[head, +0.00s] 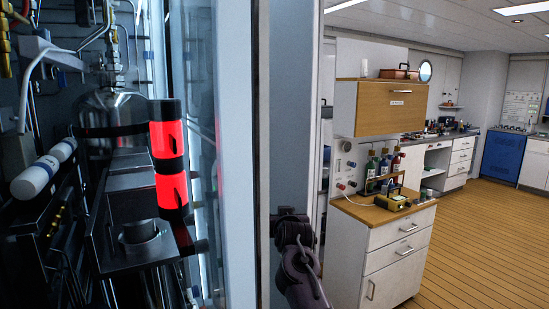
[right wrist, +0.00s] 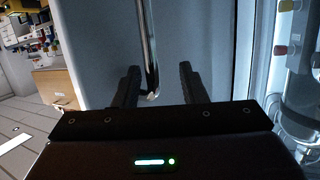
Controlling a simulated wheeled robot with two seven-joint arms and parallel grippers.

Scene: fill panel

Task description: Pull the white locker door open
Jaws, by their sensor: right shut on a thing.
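The white locker door (head: 290,110) stands in the middle of the head view, seen at a steep angle. It is open, with the locker interior showing to its left. In the right wrist view the pale door face (right wrist: 95,60) fills the middle, with an upright metal handle (right wrist: 150,45) on it. My right gripper (right wrist: 158,85) has a dark finger on each side of the handle's lower end and is shut on it. In the head view the right gripper (head: 291,215) is against the door, its fingertips partly hidden. My left gripper is out of view.
Inside the locker are a metal cylinder (head: 110,105), red-lit black units (head: 168,160) and several pipes. Right of the door stand a white drawer cabinet (head: 390,255) with bottles on it and a wooden wall cupboard (head: 375,107). The plank floor (head: 480,240) at right is clear.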

